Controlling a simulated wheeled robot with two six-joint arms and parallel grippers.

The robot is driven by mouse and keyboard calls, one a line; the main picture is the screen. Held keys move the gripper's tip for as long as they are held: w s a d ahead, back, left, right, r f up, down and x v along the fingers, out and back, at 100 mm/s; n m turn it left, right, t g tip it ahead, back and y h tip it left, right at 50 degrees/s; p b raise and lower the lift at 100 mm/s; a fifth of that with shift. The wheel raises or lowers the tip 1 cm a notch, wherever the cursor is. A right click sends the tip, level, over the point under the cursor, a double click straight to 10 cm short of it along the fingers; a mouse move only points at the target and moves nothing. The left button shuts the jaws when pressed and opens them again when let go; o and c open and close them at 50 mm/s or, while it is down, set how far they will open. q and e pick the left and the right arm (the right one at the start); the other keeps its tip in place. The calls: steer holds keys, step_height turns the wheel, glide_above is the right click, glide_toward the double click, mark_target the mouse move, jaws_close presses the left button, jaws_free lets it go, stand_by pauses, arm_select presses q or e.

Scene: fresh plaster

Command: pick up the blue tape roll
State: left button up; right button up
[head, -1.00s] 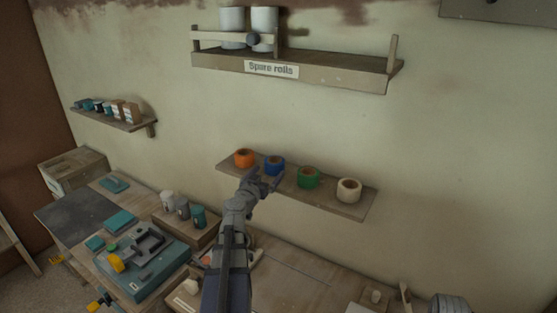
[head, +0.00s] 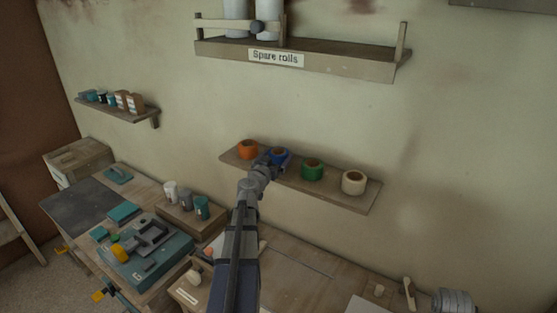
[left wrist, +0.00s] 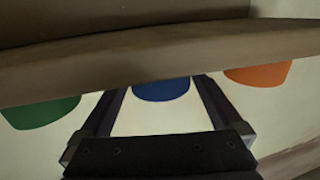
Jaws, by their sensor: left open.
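The blue tape roll (head: 279,154) stands on a small wall shelf (head: 338,195), between an orange roll (head: 248,148) and a green roll (head: 312,168). My left gripper (head: 268,160) is at the front of the shelf by the blue roll and partly covers it. In the left wrist view the blue roll (left wrist: 161,89) shows between the two spread fingers of my left gripper (left wrist: 160,84), partly hidden by the shelf board (left wrist: 150,62). The gripper is open and holds nothing; I cannot tell whether the fingers touch the roll. My right gripper is out of view.
A cream roll (head: 353,182) stands at the shelf's right end. The "Spare rolls" shelf (head: 340,62) hangs above, with bare wall between. Below is a workbench with a teal case (head: 150,262) and several cups on a wooden box (head: 190,222).

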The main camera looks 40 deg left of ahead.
arm_select(q)
steer(key=shift+x, duration=1.05)
steer(key=shift+s, duration=0.15)
steer(key=c, duration=1.1)
steer(key=shift+r, duration=0.15)
step_height(320, 180, up, 10)
steer(key=p, duration=1)
steer(key=shift+f, duration=0.2)
